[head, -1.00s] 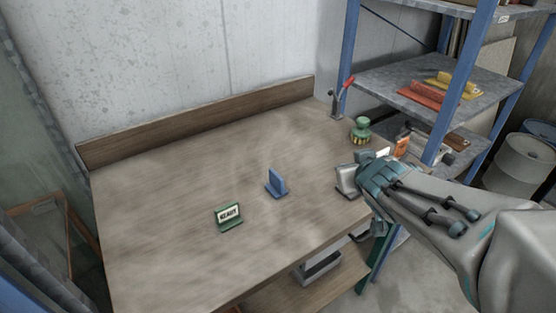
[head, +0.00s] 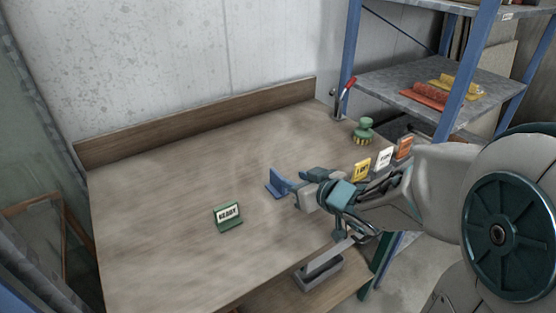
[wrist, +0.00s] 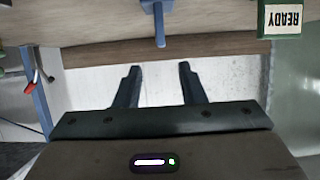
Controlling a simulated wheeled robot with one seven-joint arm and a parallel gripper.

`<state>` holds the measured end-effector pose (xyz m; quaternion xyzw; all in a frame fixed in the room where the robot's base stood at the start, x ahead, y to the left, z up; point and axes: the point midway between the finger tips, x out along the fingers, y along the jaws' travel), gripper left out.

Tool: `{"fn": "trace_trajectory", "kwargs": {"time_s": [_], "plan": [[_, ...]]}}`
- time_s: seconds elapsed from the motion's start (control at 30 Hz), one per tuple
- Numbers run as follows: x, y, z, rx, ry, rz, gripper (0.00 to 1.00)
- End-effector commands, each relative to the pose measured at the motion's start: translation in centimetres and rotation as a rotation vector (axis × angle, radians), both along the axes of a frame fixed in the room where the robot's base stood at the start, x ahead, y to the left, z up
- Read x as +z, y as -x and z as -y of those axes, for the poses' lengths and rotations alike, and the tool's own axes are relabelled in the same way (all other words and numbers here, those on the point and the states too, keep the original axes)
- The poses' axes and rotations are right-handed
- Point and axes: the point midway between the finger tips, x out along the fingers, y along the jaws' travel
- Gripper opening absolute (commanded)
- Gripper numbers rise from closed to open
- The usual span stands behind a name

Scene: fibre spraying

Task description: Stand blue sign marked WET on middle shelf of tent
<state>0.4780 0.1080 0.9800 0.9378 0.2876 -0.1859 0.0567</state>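The blue sign (head: 274,184) stands upright on the wooden table, left of my gripper. Its lettering does not show. In the wrist view the blue sign (wrist: 159,22) is seen nearly edge-on, ahead of the gap between my fingers. My gripper (wrist: 158,68) is open and empty, with its two dark fingers apart. In the head view my gripper (head: 297,184) is low over the table, close to the blue sign's right side and partly covering it. I cannot tell from this view whether they touch. The tent and its shelves cannot be made out.
A green READY sign (head: 228,216) stands left of the blue one. Yellow (head: 362,170), white (head: 384,160) and orange (head: 404,147) signs stand at the table's right side, near a green brush (head: 363,131). A blue-post metal rack (head: 400,84) rises behind. The table's left is clear.

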Motion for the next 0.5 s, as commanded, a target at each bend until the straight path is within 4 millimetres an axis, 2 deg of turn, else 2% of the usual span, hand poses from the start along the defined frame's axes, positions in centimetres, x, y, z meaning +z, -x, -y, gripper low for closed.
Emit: {"fn": "trace_trajectory", "kwargs": {"time_s": [0.23,0.5], "plan": [[-1.6,-2.5,-1.7,0.001,0.0,-0.002,0.36],[-2.2,-3.8,-2.7,0.001,0.0,-0.001,0.36]]}}
